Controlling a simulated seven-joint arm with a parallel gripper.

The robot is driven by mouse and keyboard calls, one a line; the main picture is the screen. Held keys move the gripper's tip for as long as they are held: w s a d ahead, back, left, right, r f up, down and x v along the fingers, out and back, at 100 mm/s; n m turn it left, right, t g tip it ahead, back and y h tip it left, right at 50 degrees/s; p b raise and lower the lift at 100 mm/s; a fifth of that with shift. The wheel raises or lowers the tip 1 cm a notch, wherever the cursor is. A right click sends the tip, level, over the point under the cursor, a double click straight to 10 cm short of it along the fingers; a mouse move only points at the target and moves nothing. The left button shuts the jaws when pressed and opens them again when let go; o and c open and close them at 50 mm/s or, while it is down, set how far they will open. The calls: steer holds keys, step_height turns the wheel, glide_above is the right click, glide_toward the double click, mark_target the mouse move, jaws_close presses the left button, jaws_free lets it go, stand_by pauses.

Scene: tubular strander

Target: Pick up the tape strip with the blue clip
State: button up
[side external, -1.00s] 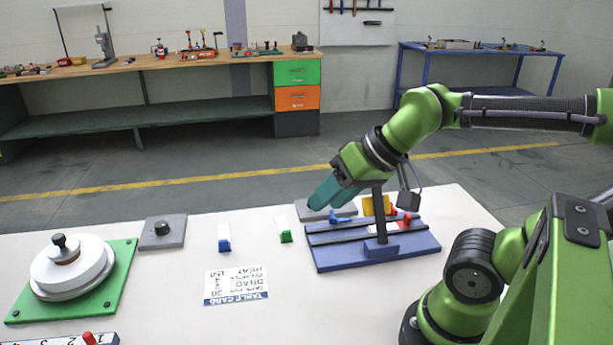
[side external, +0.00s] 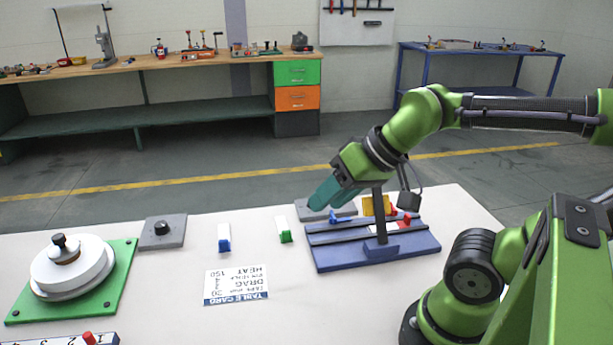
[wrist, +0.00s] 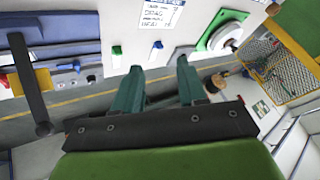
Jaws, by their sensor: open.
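The tape strip with the blue clip (side external: 224,240) lies on the white table, left of the strip with the green clip (side external: 285,230). In the wrist view the blue clip (wrist: 157,45) shows beyond my fingers, with the green clip (wrist: 117,50) to its left. My gripper (side external: 322,197) is open and empty, raised above the table near the blue fixture and to the right of both strips. In the wrist view my gripper (wrist: 160,80) shows its two teal fingers apart with nothing between them.
A blue fixture (side external: 330,262) with a dark post stands at the right. A table card (side external: 236,285) lies in front of the strips. A green plate (side external: 122,265) with a white disc is at the left, with a grey block (side external: 176,240) behind it.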

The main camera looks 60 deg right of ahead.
stand_by(0.5)
steer(key=n+g+h, duration=0.2)
steer(key=n+g, duration=0.5)
steer(key=n, duration=0.6)
glide_above(223, 240)
steer(key=f, duration=1.6)
steer(key=shift+s+f, duration=0.35)
steer(key=shift+w+f, duration=0.2)
steer(key=shift+f, duration=1.4)
steer(key=shift+w+f, duration=0.15)
steer(key=shift+f, duration=1.4)
